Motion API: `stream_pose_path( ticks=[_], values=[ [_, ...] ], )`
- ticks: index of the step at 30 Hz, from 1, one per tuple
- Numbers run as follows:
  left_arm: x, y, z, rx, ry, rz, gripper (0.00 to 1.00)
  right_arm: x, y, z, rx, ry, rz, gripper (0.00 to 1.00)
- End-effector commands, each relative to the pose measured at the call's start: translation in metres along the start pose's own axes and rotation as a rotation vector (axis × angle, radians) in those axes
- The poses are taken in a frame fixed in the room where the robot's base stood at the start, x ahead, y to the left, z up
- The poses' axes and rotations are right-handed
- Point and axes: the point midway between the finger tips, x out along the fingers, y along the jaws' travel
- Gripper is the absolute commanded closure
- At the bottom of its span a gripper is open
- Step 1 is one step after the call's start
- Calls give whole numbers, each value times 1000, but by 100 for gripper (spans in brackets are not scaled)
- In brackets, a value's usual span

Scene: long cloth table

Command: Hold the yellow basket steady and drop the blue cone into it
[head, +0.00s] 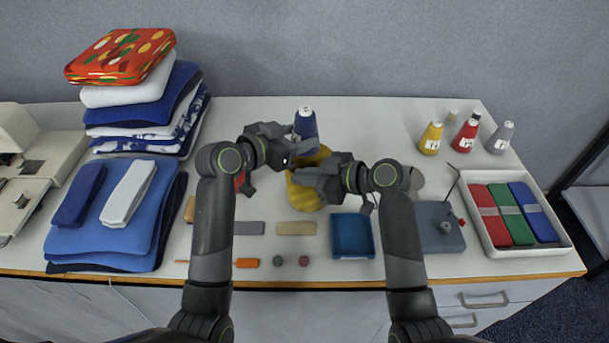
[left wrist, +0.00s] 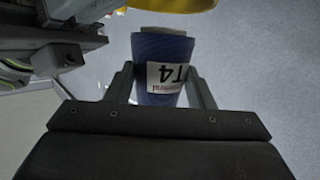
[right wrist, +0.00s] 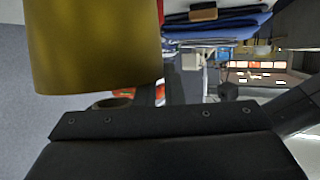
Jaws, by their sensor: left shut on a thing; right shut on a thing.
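The blue cone (head: 306,127) is a dark blue thread cone with a white label reading T4. My left gripper (head: 292,142) is shut on it and holds it at the far side of the yellow basket; the left wrist view shows the cone (left wrist: 162,62) between both fingers. The yellow basket (head: 306,198) stands mid-table, partly hidden by my grippers. My right gripper (head: 318,178) is shut on the basket at its right side; its wall (right wrist: 95,45) fills the upper left of the right wrist view. The basket's inside is mostly hidden.
Yellow (head: 431,138), red (head: 466,134) and grey (head: 499,138) cones stand at the back right. A blue tray (head: 352,236) lies in front of the basket. Folded cloth stacks (head: 112,220) are left, a white tray (head: 556,240) right. The back middle of the table is clear.

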Motion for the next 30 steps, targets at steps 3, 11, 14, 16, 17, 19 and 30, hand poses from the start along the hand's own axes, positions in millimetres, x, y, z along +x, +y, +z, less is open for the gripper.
stream_pose_path(
  ticks=[3,11,14,16,17,19,30],
  values=[
    [3,0,8,-1,-1,1,79,0,0,4,3,-7,-1,100],
    [8,0,26,-2,0,1,79,0,0,4,4,-8,-1,100],
    [10,0,32,0,0,1,79,0,0,4,4,-8,-1,100],
    [12,0,37,-1,0,0,79,0,0,4,4,-8,-1,100],
    [12,0,38,-1,0,0,79,0,0,4,4,-8,-1,100],
    [13,0,42,-1,0,0,79,0,0,4,4,-8,-1,100],
    [14,0,44,0,1,0,48,0,0,4,4,-8,-1,100]
  ],
)
